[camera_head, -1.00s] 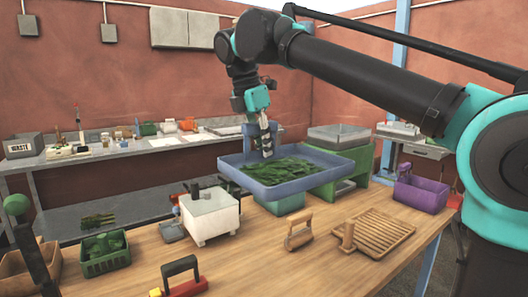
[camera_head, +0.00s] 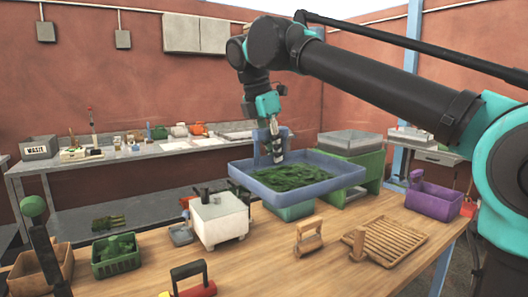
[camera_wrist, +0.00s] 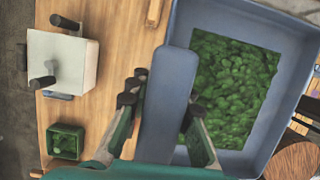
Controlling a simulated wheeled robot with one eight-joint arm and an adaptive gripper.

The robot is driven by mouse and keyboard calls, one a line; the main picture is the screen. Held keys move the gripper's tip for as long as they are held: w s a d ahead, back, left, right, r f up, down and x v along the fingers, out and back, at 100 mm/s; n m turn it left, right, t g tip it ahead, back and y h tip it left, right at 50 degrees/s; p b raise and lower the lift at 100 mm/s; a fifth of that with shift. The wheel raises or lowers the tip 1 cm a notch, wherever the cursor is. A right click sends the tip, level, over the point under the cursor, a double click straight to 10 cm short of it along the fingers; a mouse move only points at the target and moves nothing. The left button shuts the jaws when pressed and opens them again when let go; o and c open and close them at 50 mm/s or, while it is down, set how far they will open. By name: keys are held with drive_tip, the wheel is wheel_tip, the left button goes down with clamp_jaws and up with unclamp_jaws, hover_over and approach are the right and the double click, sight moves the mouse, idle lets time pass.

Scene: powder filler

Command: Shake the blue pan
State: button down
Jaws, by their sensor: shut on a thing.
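The blue pan (camera_head: 242,179) is a shallow, rectangular tray with raised walls. It holds a layer of dark green leafy material (camera_head: 292,177), which also shows in the wrist view (camera_wrist: 232,85). My gripper (camera_head: 273,150) is at the pan's back left side, shut on its upright blue handle. In the wrist view my gripper's fingers (camera_wrist: 162,105) lie on either side of the broad blue handle (camera_wrist: 165,110). The pan appears to be above a green and grey stand, but its underside is hidden, so I cannot tell whether it touches.
A white box (camera_head: 218,221) stands on the wooden table (camera_head: 260,262) left of the pan. A green crate (camera_head: 116,256), a wooden press (camera_head: 309,237), a slatted board (camera_head: 383,240) and a purple bin (camera_head: 430,201) are around it. A grey-topped green unit (camera_head: 350,143) stands behind.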

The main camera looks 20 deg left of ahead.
drive_tip(key=a, duration=0.5)
drive_tip(key=shift+d, duration=2.55)
